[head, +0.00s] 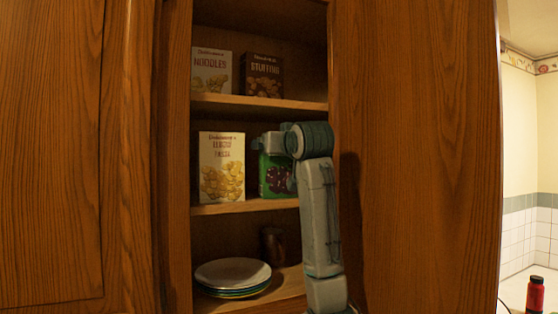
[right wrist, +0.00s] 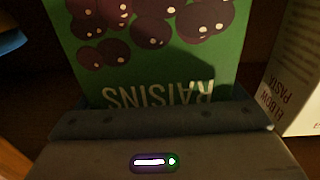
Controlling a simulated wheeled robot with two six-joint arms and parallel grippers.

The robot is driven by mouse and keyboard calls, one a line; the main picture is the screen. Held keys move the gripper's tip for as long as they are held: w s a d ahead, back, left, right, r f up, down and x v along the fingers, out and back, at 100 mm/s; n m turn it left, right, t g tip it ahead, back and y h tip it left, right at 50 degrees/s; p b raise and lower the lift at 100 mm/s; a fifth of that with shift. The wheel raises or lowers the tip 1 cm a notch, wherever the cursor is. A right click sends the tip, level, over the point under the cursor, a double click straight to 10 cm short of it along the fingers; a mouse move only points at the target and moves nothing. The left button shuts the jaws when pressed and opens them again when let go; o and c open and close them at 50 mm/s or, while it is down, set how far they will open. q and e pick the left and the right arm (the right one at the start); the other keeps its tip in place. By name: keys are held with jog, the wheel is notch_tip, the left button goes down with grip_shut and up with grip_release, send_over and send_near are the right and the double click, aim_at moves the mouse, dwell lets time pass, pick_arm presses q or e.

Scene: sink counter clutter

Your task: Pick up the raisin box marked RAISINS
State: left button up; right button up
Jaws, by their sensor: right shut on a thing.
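The green raisin box (head: 276,178) stands on the middle cabinet shelf, partly hidden behind my right gripper and wrist. In the right wrist view the raisin box (right wrist: 150,60) fills the middle, with dark raisins pictured and the word RAISINS upside down. My right gripper (head: 268,142) is at the top of the box and shut on it. The wrist view shows the gripper body (right wrist: 155,135) right against the box's printed face; its fingertips are hidden. The box looks upright, and I cannot tell whether its base touches the shelf. My left gripper is not in view.
A white elbow pasta box (head: 222,168) stands to the left on the same shelf (head: 235,207); it also shows in the right wrist view (right wrist: 298,75). Noodles (head: 211,72) and stuffing (head: 261,76) boxes stand above. Stacked plates (head: 232,273) and a dark jar (head: 272,245) are below.

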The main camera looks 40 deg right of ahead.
jog(key=shift+r, duration=0.1)
jog(key=shift+s+r+b, duration=0.1)
jog(key=shift+r+b, duration=0.5)
jog(key=shift+b, duration=0.15)
jog(key=b+v, duration=1.7)
jog(key=b, duration=0.1)
jog(key=shift+s+a, duration=0.2)
jog(key=shift+s, duration=0.1)
